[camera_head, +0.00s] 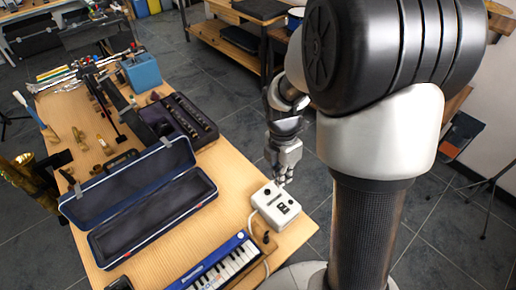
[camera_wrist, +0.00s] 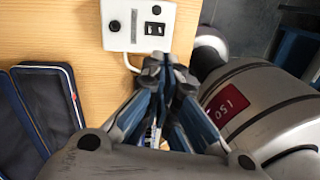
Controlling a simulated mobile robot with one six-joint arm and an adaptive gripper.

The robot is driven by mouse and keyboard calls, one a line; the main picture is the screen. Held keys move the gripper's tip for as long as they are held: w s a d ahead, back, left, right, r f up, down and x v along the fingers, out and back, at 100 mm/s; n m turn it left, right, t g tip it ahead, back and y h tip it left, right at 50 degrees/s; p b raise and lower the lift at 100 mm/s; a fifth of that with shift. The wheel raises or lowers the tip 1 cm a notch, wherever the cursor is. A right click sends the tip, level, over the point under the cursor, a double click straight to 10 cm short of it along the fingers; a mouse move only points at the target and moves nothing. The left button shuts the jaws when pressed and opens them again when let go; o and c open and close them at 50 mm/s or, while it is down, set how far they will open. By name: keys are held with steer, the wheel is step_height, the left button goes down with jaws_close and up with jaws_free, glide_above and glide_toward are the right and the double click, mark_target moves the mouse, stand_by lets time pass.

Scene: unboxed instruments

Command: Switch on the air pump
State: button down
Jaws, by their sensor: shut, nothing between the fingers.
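Which way the switches are set is too small to tell. My gripper (camera_head: 282,182) is shut and empty, at the pump's far edge in the head view. In the wrist view its closed fingertips (camera_wrist: 165,64) appear just below the pump's edge; contact cannot be told.
A blue keyboard (camera_head: 220,265) lies in front of the pump, and a pale hose runs along the pump's left side. An open blue case (camera_head: 150,205) lies to the left. A dark instrument case (camera_head: 180,120) lies farther back. Bare tabletop surrounds the pump's right side.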

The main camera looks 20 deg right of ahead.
mark_target(280, 211)
steer(key=shift+w+f+n, duration=0.1)
steer(key=shift+f+n, duration=0.7)
steer(key=shift+f, duration=0.05)
steer(key=f+b, duration=0.2)
steer(key=f, duration=0.2)
steer(key=s+f+b, duration=0.1)
steer(key=f, duration=0.4)
steer(key=f+b, duration=0.2)
steer(key=f, duration=0.2)
steer(key=shift+s+d+f+b, duration=0.3)
steer(key=shift+d+f+b, duration=0.05)
steer(key=shift+f, duration=0.05)
steer(key=shift+s+f, duration=0.15)
steer(key=shift+f, duration=0.25)
steer(key=shift+w+a+r+p, duration=0.2)
steer(key=shift+w+a+p, duration=0.05)
steer(key=shift+w+p, duration=0.45)
